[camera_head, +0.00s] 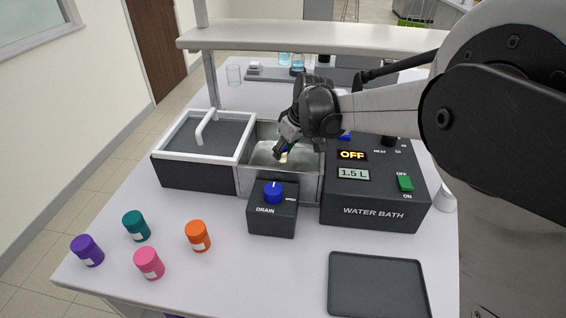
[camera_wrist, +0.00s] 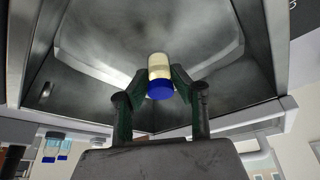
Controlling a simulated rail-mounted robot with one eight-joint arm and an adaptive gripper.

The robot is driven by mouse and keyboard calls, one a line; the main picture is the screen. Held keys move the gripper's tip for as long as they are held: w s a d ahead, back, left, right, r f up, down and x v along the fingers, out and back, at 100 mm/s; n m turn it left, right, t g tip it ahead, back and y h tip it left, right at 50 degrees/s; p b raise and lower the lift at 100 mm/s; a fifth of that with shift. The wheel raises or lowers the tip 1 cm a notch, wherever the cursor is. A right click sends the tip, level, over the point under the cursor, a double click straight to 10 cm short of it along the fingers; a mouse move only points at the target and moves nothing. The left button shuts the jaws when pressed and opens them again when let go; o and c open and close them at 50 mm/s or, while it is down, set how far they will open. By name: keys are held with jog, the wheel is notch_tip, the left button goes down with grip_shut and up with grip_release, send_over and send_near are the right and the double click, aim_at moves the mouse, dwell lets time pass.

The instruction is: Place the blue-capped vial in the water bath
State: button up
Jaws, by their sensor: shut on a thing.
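The blue-capped vial (camera_wrist: 159,68) is between the fingers of my gripper (camera_wrist: 155,97), which is shut on it near the blue cap. In the wrist view its pale body points toward the metal basin. In the head view my gripper (camera_head: 281,152) is over the open basin of the water bath (camera_head: 255,185), and a small pale part of the vial (camera_head: 284,157) shows below the fingers. I cannot tell whether the vial touches the basin floor. The bath's control box (camera_head: 375,212) reads OFF and 1.5 L.
The lid (camera_head: 190,139) with a white handle covers the bath's left side. The drain box (camera_head: 272,215) with a blue knob stands in front. Purple (camera_head: 87,250), teal (camera_head: 136,225), pink (camera_head: 149,263) and orange (camera_head: 198,236) vials stand front left. A dark tray (camera_head: 377,285) lies front right.

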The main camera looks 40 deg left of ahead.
aim_at(283, 162)
jog(key=shift+f, duration=2.15)
jog(key=shift+f, duration=0.1)
jog(key=o, duration=1)
jog(key=shift+o, duration=0.2)
jog(key=v, duration=1.2)
